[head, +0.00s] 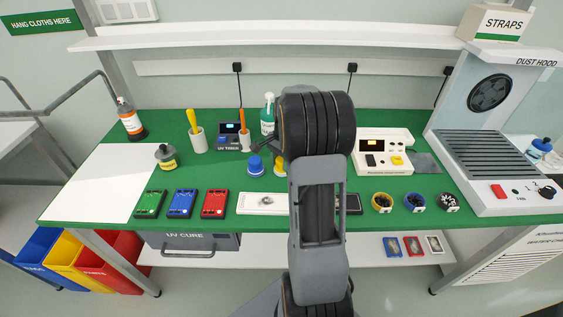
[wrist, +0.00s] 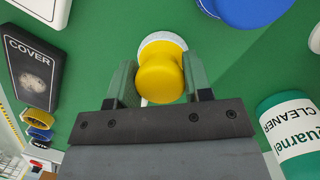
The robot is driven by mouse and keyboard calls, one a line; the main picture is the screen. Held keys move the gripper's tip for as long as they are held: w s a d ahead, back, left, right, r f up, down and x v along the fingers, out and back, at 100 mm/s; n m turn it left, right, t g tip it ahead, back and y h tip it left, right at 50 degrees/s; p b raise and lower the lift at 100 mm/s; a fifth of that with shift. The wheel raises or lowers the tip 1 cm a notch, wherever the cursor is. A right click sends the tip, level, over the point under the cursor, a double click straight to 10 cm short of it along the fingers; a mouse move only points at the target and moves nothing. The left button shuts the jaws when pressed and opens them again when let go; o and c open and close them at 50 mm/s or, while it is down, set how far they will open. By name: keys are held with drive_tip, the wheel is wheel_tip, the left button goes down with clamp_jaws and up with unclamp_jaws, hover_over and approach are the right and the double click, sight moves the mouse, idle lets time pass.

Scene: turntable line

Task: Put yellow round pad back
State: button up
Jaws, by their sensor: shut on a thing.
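The yellow round pad (wrist: 161,77) is a knob-shaped yellow piece with a pale disc under it. In the wrist view my gripper (wrist: 160,88) has its two green-faced fingers shut on the yellow part, one on each side. In the head view only a bit of the yellow pad (head: 279,168) shows beside my arm, close to the table top. I cannot tell whether its pale underside touches the green surface. A similar blue round pad (head: 255,166) stands just left of it, and its blue top also shows in the wrist view (wrist: 250,8).
A green-labelled cleaner bottle (wrist: 292,133) is close on the right in the wrist view. A black "COVER" item (wrist: 31,72) lies at left. A white tray (head: 258,204) and red, blue and green cases (head: 182,203) lie in front. A UV box (head: 230,136) stands behind.

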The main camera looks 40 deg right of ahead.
drive_tip(key=o, duration=1.1)
drive_tip(key=shift+o, duration=0.2)
drive_tip(key=r, duration=0.3)
drive_tip(key=d+r, duration=0.1)
drive_tip(key=r, duration=0.6)
drive_tip(key=shift+w+d+r+p, duration=0.35)
drive_tip(key=shift+w+p, duration=0.05)
drive_tip(key=s+a+r+n+t+h, duration=0.1)
drive_tip(key=s+a+r+n+t, duration=0.2)
drive_tip(key=a+n, duration=0.65)
drive_tip(key=s+a+f+n, duration=0.2)
drive_tip(key=s+a+n, duration=0.1)
drive_tip(key=s+a, duration=0.2)
drive_tip(key=s+a+f+n+t, duration=0.1)
drive_tip(key=s+a+n, duration=0.3)
drive_tip(key=a, duration=0.4)
drive_tip(key=shift+s+f+h, duration=0.3)
drive_tip(key=shift+s+f, duration=0.5)
drive_tip(key=shift+s, duration=0.05)
drive_tip(key=shift+a, duration=0.1)
